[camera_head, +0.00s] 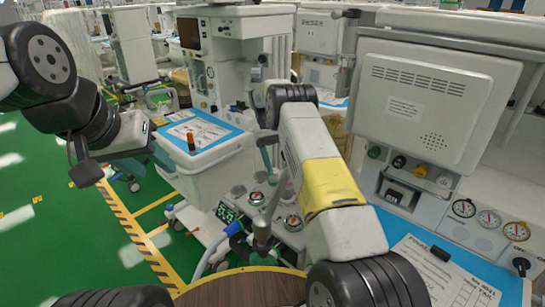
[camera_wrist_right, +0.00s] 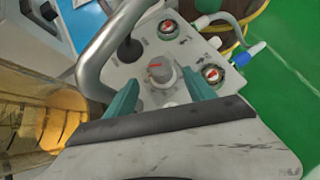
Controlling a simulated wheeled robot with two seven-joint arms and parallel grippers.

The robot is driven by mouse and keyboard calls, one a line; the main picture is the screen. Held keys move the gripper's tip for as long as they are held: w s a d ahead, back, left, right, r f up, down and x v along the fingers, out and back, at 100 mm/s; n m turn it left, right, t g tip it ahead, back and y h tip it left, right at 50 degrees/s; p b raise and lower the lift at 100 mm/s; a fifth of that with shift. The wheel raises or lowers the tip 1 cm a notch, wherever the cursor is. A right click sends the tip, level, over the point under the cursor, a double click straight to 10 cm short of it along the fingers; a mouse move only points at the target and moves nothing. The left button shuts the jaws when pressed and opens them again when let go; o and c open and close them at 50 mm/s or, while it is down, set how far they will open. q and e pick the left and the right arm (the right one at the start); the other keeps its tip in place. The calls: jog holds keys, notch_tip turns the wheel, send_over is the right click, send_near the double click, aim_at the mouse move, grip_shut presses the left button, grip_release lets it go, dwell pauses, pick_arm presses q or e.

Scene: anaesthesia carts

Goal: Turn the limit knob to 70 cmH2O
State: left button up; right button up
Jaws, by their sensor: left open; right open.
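The limit knob (camera_wrist_right: 160,70) is a grey round knob with a red mark on its face, on a light grey panel in the right wrist view. My right gripper (camera_wrist_right: 158,80) is open, with one teal finger on each side of the knob. I cannot tell whether the fingers touch it. In the head view my right gripper (camera_head: 276,166) points down at the panel, and I cannot make out the knob there. The scale figures are too small to read. My left gripper (camera_head: 100,160) is open and empty above the green floor at the left.
A curved metal handle (camera_wrist_right: 98,45) runs close beside the knob. A white cart with a blue-edged top (camera_head: 205,158) stands between my arms.

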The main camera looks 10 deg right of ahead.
jog(key=n+t+h, duration=0.2)
jog(key=n+t, duration=0.6)
jog(key=n, duration=0.5)
send_near(287, 190)
notch_tip(287, 190, down, 2)
jog(key=w, duration=0.2)
jog(key=x, duration=0.8)
jog(key=shift+d, duration=0.45)
jog(key=shift+w, duration=0.1)
grip_shut()
jog(key=c, duration=1.4)
grip_release()
